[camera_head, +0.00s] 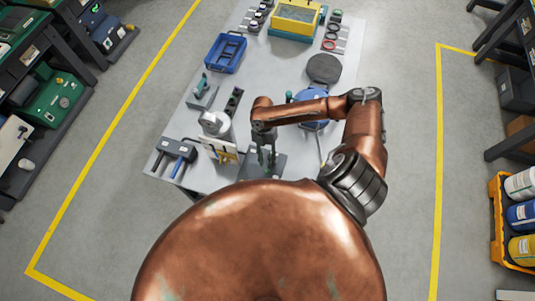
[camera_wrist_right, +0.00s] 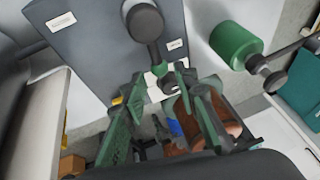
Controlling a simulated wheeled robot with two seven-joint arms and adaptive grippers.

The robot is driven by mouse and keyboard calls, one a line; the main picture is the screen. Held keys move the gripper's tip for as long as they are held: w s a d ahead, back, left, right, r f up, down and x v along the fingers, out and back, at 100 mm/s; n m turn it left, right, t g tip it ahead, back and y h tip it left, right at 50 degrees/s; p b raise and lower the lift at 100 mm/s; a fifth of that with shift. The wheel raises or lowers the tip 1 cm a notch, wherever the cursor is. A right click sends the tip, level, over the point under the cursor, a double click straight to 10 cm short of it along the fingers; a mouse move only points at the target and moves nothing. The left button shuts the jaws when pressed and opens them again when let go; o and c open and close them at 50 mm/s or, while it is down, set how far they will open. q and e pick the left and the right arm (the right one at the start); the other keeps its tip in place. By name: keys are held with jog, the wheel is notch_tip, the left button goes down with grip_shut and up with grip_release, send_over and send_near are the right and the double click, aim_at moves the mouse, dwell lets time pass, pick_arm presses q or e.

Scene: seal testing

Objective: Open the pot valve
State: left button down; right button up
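My right gripper (camera_head: 266,158) points down over a dark grey block at the near edge of the table. In the right wrist view its two green fingers (camera_wrist_right: 158,84) are apart. A dark lever with a round knob (camera_wrist_right: 145,23) runs from the grey panel (camera_wrist_right: 90,45) toward the gap between the fingertips; I cannot tell whether they touch it. A green cylinder (camera_wrist_right: 237,45) on a dark rod is to the right. In the head view a round blue vessel (camera_head: 314,122) stands partly behind my right forearm. Which part is the pot valve is unclear. My left gripper is not seen.
A white bottle-like thing (camera_head: 216,125) stands close left of the gripper.

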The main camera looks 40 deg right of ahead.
jog(key=v, duration=0.8)
jog(key=shift+d+r, duration=0.15)
jog(key=shift+r, duration=0.15)
jog(key=shift+w, duration=0.1)
